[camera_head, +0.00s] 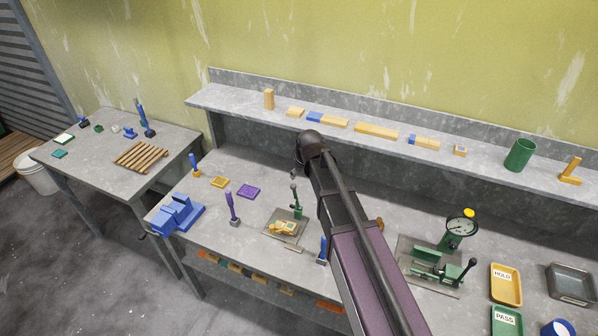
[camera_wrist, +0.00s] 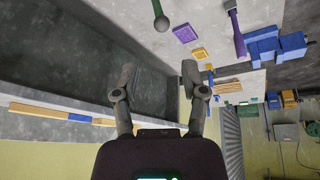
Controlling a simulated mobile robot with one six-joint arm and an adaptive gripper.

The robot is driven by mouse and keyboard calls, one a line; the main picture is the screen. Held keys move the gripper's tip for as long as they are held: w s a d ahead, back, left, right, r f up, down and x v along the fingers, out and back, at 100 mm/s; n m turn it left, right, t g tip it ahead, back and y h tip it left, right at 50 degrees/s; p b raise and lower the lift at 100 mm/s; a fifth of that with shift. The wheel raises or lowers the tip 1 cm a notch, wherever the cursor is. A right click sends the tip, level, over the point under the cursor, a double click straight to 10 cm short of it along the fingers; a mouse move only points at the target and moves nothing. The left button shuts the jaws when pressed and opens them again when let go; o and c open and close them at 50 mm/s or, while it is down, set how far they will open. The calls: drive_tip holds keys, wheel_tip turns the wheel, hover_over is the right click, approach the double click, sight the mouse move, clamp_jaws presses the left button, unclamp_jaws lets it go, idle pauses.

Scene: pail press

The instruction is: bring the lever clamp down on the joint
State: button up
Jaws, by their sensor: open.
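The lever clamp (camera_head: 298,208) is green and stands on a grey plate (camera_head: 272,236) on the bench. Its lever points up and ends in a dark ball knob (camera_head: 293,173). The joint (camera_head: 283,227), pale wooden pieces, lies on the plate beside the clamp's foot; I cannot tell its exact fit. In the wrist view, the green lever with its ball knob (camera_wrist: 161,22) shows at the top, beyond my fingertips and apart from them. My gripper (camera_wrist: 158,73) is open with nothing between its fingers.
A green gauge press (camera_head: 440,265) stands to the right, near a yellow HOLD tray (camera_head: 506,284). The back shelf (camera_head: 350,117) holds wooden blocks and overhangs the bench.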

drive_tip(key=shift+p+v, duration=0.55)
drive_tip(key=shift+v, duration=0.3)
drive_tip(key=shift+f, duration=0.1)
drive_tip(key=shift+w, duration=0.15)
clamp_jaws()
drive_tip(key=w+f+m+g+h+b, duration=0.1)
drive_tip(key=w+f+m+g, duration=0.2)
drive_tip(key=w+m, duration=0.7)
drive_tip(key=shift+w+a+g+h+b, duration=0.3)
drive_tip(key=shift+a+g+b, duration=0.1)
drive_tip(key=shift+a+g, duration=0.1)
drive_tip(key=shift+f, duration=0.1)
